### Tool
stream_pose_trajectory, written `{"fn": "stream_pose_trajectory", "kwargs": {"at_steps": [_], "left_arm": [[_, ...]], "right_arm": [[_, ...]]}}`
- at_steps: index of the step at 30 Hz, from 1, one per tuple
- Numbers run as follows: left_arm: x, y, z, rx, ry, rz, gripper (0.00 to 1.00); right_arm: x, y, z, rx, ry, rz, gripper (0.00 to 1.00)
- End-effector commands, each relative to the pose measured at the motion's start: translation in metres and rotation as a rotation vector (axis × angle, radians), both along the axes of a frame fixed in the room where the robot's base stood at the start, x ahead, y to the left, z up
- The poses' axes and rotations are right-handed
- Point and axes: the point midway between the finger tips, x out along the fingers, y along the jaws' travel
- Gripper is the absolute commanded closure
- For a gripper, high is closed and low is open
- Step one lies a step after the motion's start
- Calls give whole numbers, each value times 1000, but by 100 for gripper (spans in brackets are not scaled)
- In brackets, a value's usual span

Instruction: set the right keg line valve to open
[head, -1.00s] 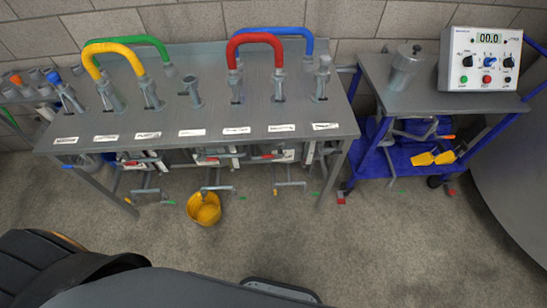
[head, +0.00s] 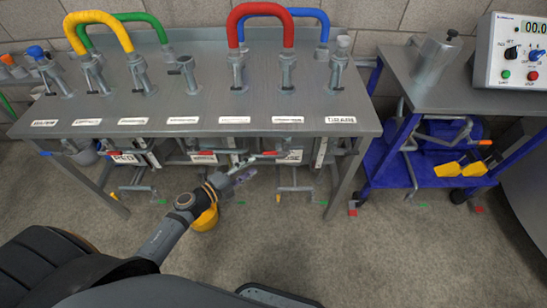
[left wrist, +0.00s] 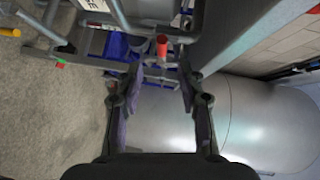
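Several valves with red handles sit under the front edge of the grey bench (head: 300,103). One red handle (head: 120,153) is by a label reading KEG (head: 123,159). Another red handle (head: 204,153) is near the middle, and a third (head: 270,154) is just right of it. I cannot tell which is the right keg line valve. My left gripper (head: 243,174) is in front of and below the middle valves. In the left wrist view it is open (left wrist: 156,88) and empty, with a red handle end (left wrist: 161,46) ahead between the fingers, apart from them. My right gripper is out of view.
Coloured hoses arch over the bench. The floor in front is mostly clear.

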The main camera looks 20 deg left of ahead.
Motion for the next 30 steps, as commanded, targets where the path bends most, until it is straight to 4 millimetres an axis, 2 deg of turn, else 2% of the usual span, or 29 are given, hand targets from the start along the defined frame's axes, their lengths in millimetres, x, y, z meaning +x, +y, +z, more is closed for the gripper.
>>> {"fn": "stream_pose_trajectory", "kwargs": {"at_steps": [5, 8, 15, 19, 25, 30], "left_arm": [[4, -3, 3, 5, -7, -5, 62], [18, -10, 3, 1, -9, -2, 62], [62, -36, -7, 0, -6, -2, 62], [80, -45, -11, 2, -5, -1, 62], [91, -52, -12, 3, -4, -1, 62], [91, -52, -12, 4, -3, -2, 62]], "right_arm": [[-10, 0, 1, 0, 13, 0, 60], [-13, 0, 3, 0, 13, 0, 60], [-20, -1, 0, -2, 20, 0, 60], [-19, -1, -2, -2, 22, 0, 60], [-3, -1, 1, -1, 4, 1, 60], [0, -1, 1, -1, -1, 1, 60]]}}
